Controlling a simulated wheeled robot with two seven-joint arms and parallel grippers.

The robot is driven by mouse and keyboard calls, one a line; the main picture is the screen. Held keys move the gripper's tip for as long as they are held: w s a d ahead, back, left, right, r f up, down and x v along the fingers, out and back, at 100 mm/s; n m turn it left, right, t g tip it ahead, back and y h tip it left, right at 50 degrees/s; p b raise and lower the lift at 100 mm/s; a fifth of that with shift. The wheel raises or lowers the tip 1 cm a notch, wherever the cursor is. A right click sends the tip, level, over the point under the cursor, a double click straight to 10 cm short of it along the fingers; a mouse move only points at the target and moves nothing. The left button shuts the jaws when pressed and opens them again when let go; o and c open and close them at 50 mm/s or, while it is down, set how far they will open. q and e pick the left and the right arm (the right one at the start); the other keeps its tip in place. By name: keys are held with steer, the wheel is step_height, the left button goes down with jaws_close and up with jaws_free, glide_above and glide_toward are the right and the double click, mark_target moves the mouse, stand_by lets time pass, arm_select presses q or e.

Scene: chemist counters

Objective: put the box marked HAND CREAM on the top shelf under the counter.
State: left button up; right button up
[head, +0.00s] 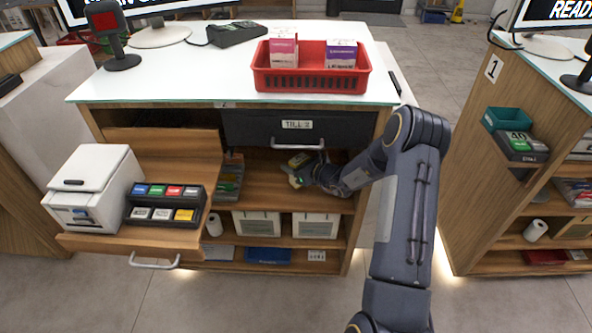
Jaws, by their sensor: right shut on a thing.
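The counter (240,70) stands in front of me, with an open space and shelves under its drawer. The top shelf (270,195) is the upper wooden board below the till drawer. My right arm reaches into this space, and my right gripper (299,178) is just above the top shelf. It is shut on a small box (299,160) with dark and yellowish faces, partly hidden by the gripper. Its lettering is too small to read, so I cannot confirm HAND CREAM. I cannot tell whether it touches the shelf. My left gripper is not in view.
A red basket (312,82) with a pink-and-white box (284,50) and a purple-and-white box (341,54) stands on the counter. The till drawer (250,127) is directly above my gripper. A pulled-out tray (130,243) with a white printer (95,190) juts out at left.

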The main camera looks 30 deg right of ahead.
step_height(320, 180, down, 2)
steer(key=shift+f+b, duration=0.25)
steer(key=shift+b, duration=0.1)
steer(key=shift+r, duration=0.1)
steer(key=shift+f, duration=0.2)
steer(key=o, duration=1.1)
steer(key=shift+r, duration=0.1)
steer(key=shift+c, duration=0.2)
